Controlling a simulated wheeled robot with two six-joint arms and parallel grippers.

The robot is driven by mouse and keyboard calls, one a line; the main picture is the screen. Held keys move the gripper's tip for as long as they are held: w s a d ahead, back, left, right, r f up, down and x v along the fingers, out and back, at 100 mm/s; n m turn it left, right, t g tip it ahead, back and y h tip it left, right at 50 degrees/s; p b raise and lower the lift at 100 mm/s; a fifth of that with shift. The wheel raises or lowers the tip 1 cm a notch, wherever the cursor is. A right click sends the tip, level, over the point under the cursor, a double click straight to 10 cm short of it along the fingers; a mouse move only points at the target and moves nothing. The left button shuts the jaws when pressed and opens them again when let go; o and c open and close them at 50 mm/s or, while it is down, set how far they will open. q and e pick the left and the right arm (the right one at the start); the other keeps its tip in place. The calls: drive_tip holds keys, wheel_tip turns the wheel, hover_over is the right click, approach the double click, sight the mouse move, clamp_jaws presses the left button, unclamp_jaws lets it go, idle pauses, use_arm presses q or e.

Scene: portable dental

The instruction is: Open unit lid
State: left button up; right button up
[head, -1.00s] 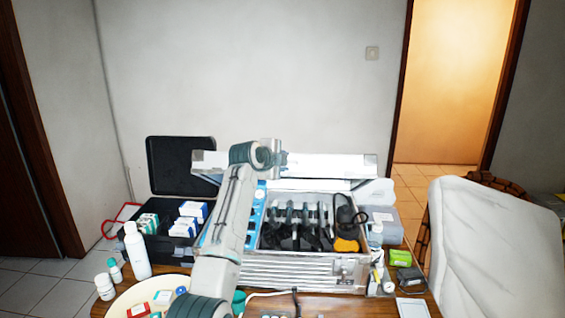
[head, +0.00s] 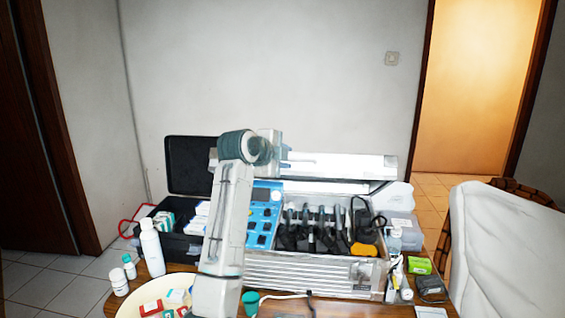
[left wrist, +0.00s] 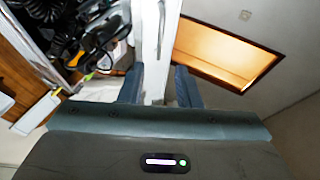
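The unit is an open silver case (head: 310,272) on the table, with a blue control panel (head: 263,215) and a row of dark handpieces (head: 318,228) showing inside. Its silver lid (head: 345,166) is raised above the back of the case, seen as a narrow band. My left gripper (head: 300,160) is at the lid's edge, left of its middle. In the left wrist view the two fingers (left wrist: 159,88) stand apart on either side of the pale lid edge (left wrist: 152,45), with a slim gap seemingly beside it. My right gripper is not in view.
A black case (head: 190,165) with boxes stands left of the unit. A white bottle (head: 152,247) and a cream tray (head: 135,302) are at front left. Small items, including a green box (head: 419,265), crowd the right. A pale chair (head: 510,250) stands at far right.

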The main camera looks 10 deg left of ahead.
use_arm(q)
drive_tip(key=shift+s+a+r, duration=0.15)
drive_tip(key=shift+s+r, duration=0.05)
drive_tip(key=shift+s, duration=0.25)
drive_tip(key=shift+c, duration=0.2)
